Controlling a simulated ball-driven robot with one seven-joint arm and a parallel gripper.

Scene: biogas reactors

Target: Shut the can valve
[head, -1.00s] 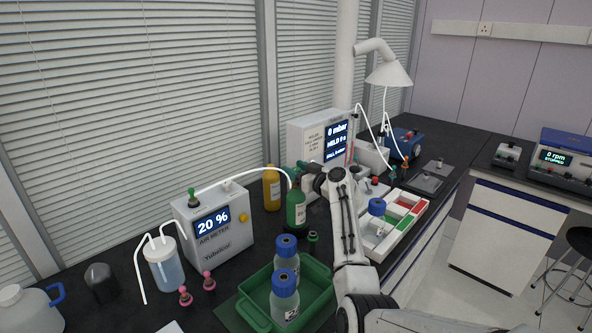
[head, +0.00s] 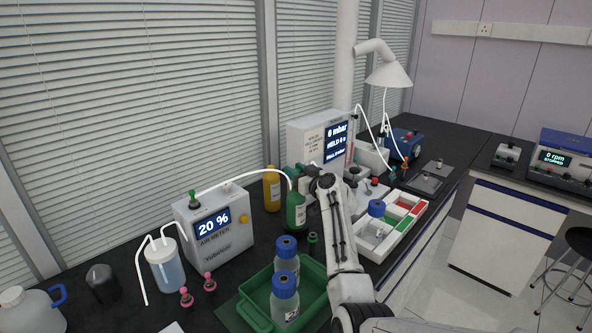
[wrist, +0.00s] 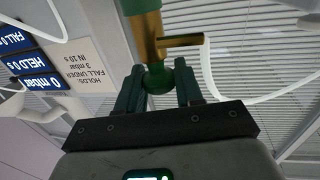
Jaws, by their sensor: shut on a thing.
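In the head view my gripper (head: 302,171) is small, just above the green bottle (head: 296,210), in front of the pressure box (head: 313,143). My wrist hides part of this area.
The pressure box reads 0 mbar. A white tube (head: 245,174) runs from the air meter (head: 212,235) towards the green bottle. A yellow bottle (head: 272,188), a green crate (head: 257,315) with blue-capped bottles and a sectioned white tray (head: 395,235) stand close by.

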